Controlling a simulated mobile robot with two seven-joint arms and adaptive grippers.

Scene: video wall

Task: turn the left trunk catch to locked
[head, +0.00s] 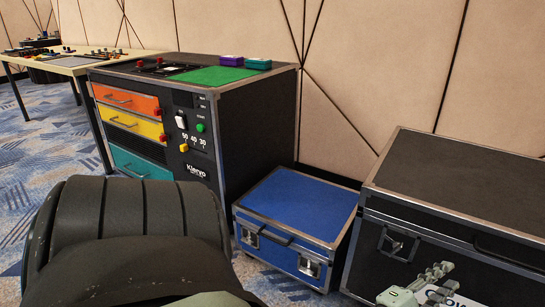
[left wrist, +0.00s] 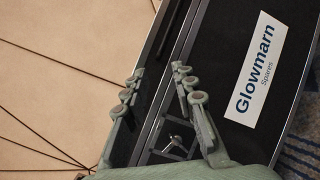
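The black trunk (head: 455,185) stands at the right of the head view, its lid closed. Its left catch (head: 397,243) is a metal plate with a small turn handle on the front face. In the left wrist view the catch (left wrist: 175,140) shows near the base of my fingers; I cannot tell its locked state. My left gripper (head: 446,280) is grey-green, in front of the trunk, right of and below the catch in the head view. In the left wrist view the gripper (left wrist: 160,88) has its fingers apart and nothing between the tips. My right gripper is out of view.
A blue case (head: 300,205) with two catches stands close left of the trunk. A black drawer cabinet (head: 255,130) stands beyond it, and a table (head: 75,62) at the far left. A padded wall (head: 390,60) is behind. A "Glowmarn Spares" label (left wrist: 257,75) is on the trunk front.

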